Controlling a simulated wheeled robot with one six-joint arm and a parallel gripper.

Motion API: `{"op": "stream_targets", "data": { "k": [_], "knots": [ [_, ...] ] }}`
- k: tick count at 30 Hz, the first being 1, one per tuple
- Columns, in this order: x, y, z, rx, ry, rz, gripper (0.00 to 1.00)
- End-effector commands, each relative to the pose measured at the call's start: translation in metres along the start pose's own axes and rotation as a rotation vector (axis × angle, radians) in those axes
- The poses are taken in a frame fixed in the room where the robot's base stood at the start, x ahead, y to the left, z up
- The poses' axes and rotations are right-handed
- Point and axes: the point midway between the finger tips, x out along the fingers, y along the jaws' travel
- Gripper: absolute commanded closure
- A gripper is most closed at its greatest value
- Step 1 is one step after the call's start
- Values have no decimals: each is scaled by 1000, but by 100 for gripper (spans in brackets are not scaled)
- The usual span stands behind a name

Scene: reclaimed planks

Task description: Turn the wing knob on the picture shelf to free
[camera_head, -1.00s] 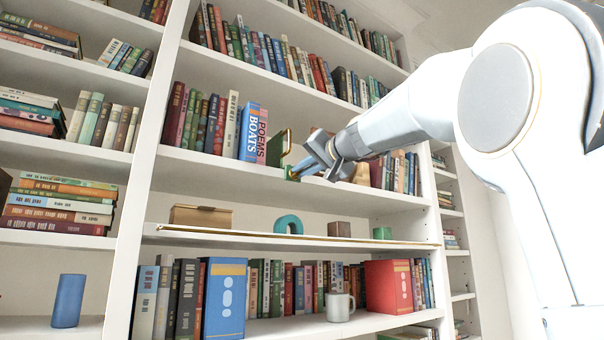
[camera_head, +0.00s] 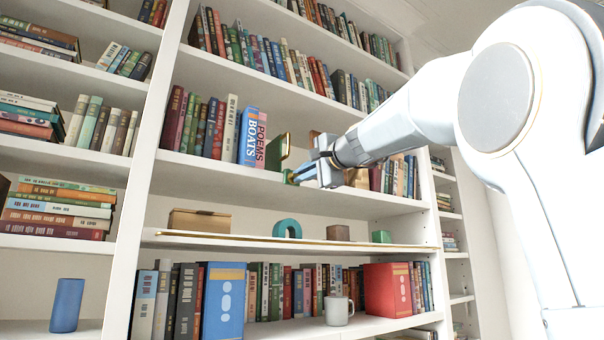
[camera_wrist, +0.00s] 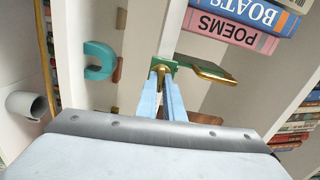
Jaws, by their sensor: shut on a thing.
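The wing knob (camera_wrist: 160,71) shows as a small brass-coloured piece between my fingertips in the wrist view. It sits at a green fitting (camera_wrist: 170,61) on the edge of a white shelf, beside a green, gold-edged plate (camera_wrist: 208,70). In the head view the plate (camera_head: 278,152) stands upright at the end of the books, and the fitting is at the shelf's front edge. My gripper (camera_head: 293,177) has its blue fingers shut on the knob, which they largely hide. The fingers also show in the wrist view (camera_wrist: 162,85). The knob's exact angle is hard to tell.
Upright books, among them POEMS (camera_head: 260,139) and BOATS (camera_head: 248,137), stand left of the plate. A thin gold-edged shelf (camera_head: 220,241) below holds a teal arch (camera_head: 288,228), a brown box (camera_head: 198,219) and small blocks. A grey mug (camera_head: 338,310) stands lower.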

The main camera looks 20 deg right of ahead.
Motion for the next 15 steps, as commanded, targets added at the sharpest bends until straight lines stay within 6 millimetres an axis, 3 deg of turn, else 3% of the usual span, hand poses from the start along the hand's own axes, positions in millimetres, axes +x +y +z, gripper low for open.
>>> {"op": "stream_targets", "data": {
  "k": [15],
  "knots": [
    [0,1,0,110,0,1,100]
  ]
}}
